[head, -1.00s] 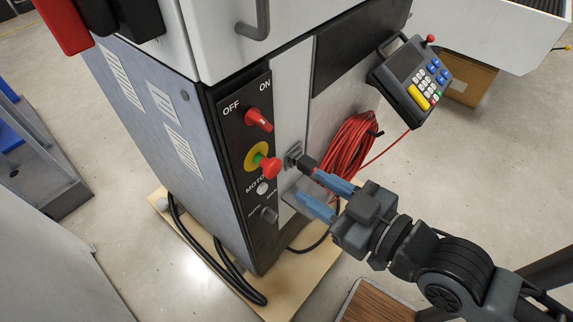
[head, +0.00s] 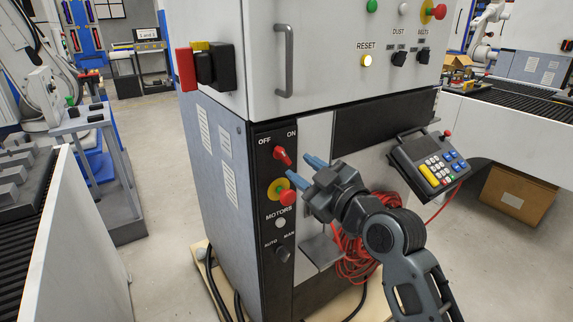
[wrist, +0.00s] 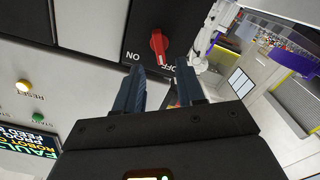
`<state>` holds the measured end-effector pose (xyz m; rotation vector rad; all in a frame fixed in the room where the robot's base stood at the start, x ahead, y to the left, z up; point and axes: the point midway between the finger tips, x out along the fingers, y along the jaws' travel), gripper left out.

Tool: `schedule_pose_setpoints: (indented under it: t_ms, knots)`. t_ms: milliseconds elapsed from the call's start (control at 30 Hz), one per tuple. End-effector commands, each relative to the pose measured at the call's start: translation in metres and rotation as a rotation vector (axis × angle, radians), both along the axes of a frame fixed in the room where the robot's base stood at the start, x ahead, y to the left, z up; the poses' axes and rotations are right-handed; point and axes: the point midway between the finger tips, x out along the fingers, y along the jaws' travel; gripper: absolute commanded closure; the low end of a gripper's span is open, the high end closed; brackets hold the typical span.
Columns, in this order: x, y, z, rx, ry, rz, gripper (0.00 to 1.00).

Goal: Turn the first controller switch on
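The red rotary switch (head: 281,155) is on the black panel of the controller cabinet (head: 222,165), under the OFF and ON labels. My gripper (head: 299,168) is in front of the panel, just right of and below the switch in the head view. Its two blue fingers are spread with nothing between them. In the wrist view my gripper (wrist: 161,72) also shows open, with the switch beyond the gap. I see no contact with the switch.
A red emergency button (head: 287,197) on a yellow disc sits just below the switch. The AUTO/MAN knob (head: 282,254) is lower. A teach pendant (head: 430,165) and coiled red cable (head: 357,255) hang at right. A door handle (head: 285,60) is above.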

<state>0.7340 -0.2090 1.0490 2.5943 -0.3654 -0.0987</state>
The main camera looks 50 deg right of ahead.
Motion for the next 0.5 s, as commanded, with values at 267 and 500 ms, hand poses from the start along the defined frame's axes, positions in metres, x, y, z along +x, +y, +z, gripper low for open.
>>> schedule_pose_setpoints:
  t_ms: [267,500]
  knots:
    - [0.042,-0.011,0.003,0.000,-0.002,0.001,0.61]
    - [0.061,-0.017,0.001,0.001,-0.001,-0.001,0.61]
